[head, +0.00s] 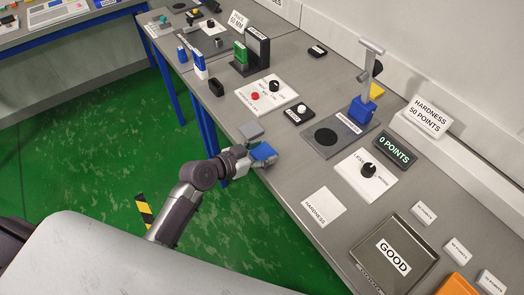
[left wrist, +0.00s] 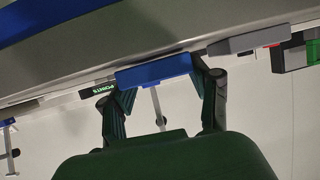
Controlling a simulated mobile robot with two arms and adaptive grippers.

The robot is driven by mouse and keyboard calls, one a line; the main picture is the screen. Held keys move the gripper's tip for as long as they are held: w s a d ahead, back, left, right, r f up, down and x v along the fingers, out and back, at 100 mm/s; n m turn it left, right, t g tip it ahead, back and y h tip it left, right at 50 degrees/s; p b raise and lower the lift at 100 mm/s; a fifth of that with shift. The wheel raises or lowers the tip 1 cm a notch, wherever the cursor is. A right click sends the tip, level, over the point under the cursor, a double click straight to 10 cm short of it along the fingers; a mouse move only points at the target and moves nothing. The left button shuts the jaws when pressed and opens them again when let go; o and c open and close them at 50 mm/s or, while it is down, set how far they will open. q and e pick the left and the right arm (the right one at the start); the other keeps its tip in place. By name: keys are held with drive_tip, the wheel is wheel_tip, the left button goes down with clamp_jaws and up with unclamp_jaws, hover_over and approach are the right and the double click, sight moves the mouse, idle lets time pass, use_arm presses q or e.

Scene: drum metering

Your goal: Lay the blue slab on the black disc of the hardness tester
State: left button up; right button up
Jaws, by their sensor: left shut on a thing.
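The blue slab (head: 264,152) is between the fingers of my left gripper (head: 258,160), at the near edge of the bench. In the left wrist view, the slab (left wrist: 154,70) spans the space between the two dark fingers, which are shut on it. The hardness tester has a grey base (head: 350,134) with a black disc (head: 326,137) and a blue-footed post (head: 363,108). The black disc is bare, and the slab is apart from it, to its left and nearer me. Whether the slab touches the bench is unclear. My right gripper is not in view.
The bench between slab and disc looks clear.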

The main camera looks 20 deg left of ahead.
use_arm(q)
drive_tip(key=shift+f, duration=0.2)
drive_tip(key=o, duration=1.2)
drive_tip(key=shift+c, duration=0.2)
